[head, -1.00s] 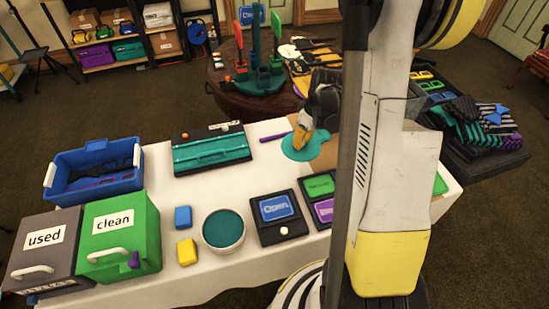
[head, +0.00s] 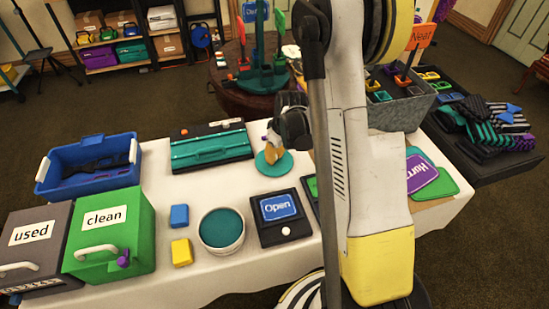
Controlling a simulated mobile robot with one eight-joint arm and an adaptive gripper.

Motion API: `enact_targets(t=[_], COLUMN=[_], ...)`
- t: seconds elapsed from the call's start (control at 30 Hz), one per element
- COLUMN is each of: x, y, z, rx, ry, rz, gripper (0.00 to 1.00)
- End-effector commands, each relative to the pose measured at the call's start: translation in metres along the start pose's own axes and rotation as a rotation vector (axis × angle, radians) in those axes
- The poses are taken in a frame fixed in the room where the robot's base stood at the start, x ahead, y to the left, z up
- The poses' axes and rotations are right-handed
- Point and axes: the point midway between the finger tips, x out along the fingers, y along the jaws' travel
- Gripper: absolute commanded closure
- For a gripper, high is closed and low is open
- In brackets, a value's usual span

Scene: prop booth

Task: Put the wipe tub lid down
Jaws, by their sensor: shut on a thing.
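The wipe tub lid (head: 279,168) is a teal disc near the back edge of the white table, right of the long teal case. My gripper (head: 271,154) is shut on it, its yellowish fingers pointing down over the lid. I cannot tell whether the lid touches the tabletop or hangs just above it. The round white wipe tub (head: 221,230), with a teal top inside its rim, stands nearer the front, left of and below the lid in the picture.
The black panel with a blue "Open" card (head: 280,207) lies right of the tub. Blue (head: 179,216) and yellow (head: 181,252) blocks lie left of it. The teal case (head: 211,149) lies behind. Bare white tabletop shows between the case and tub. My arm hides part of the right side.

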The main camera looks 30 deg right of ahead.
Motion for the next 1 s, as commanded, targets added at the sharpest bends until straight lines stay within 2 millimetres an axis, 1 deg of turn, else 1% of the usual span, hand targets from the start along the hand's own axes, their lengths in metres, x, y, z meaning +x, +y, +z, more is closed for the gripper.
enact_targets(t=[0.2, 0.23, 0.27, 0.57, 0.67, 0.77, 1.0], x=[0.004, 0.003, 0.002, 0.001, -0.004, -0.021, -0.078], y=[0.000, 0.000, 0.000, 0.000, 0.000, 0.000, 0.000], z=[0.001, 0.001, 0.001, 0.000, -0.001, -0.001, -0.001], rx=[0.000, 0.000, 0.000, 0.000, 0.000, 0.001, 0.001], ry=[0.000, 0.000, 0.000, 0.000, 0.000, 0.000, 0.000], rz=[0.000, 0.000, 0.000, 0.000, 0.000, 0.000, 0.000], gripper=[1.00, 0.74, 0.66, 0.66, 0.66, 0.66, 0.66])
